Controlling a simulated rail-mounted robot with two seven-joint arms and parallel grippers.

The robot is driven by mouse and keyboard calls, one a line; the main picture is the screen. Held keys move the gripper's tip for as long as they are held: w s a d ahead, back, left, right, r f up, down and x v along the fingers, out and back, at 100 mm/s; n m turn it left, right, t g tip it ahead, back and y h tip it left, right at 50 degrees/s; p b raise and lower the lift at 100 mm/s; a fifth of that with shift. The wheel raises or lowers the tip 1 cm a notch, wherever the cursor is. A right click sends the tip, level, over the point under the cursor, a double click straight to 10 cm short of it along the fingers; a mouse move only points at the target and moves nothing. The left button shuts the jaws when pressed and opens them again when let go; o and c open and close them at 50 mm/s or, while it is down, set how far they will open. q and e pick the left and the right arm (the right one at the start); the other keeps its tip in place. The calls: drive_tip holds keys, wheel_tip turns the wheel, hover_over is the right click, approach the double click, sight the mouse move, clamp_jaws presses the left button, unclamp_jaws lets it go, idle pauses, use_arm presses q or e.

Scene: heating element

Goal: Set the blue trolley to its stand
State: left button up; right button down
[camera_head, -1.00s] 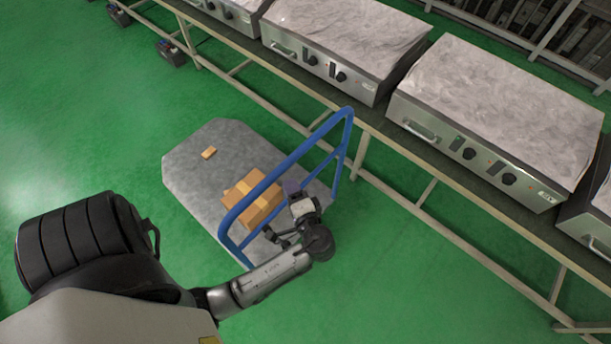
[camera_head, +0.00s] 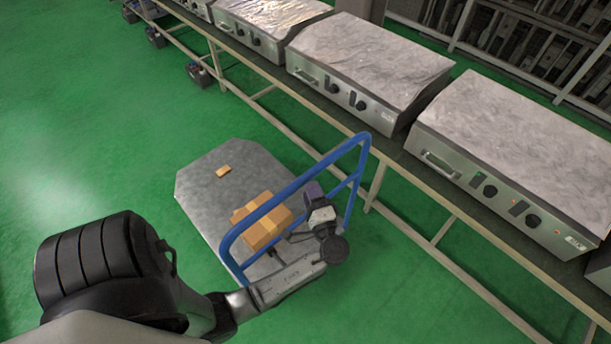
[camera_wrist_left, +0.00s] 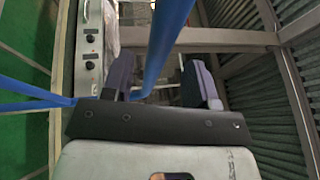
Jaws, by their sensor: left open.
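The trolley (camera_head: 201,184) has a grey flat deck and a blue tubular handle (camera_head: 299,182) at its near right end. It stands on the green floor beside the long bench. My right gripper is not in view. I cannot make out a marked stand.
Brown boxes (camera_head: 262,222) and a small flat box (camera_head: 223,171) lie on the deck. The bench (camera_head: 451,209) with several steel heating units (camera_head: 509,156) runs along the right. Dark low items (camera_head: 200,75) stand on the floor at the upper left. Green floor (camera_head: 90,120) is open on the left.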

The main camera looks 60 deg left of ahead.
sight(305, 178)
use_arm(q)
drive_tip(key=shift+p+x, duration=0.35)
drive_tip(key=shift+x, duration=2.15)
clamp_jaws()
drive_tip(key=shift+f, duration=0.1)
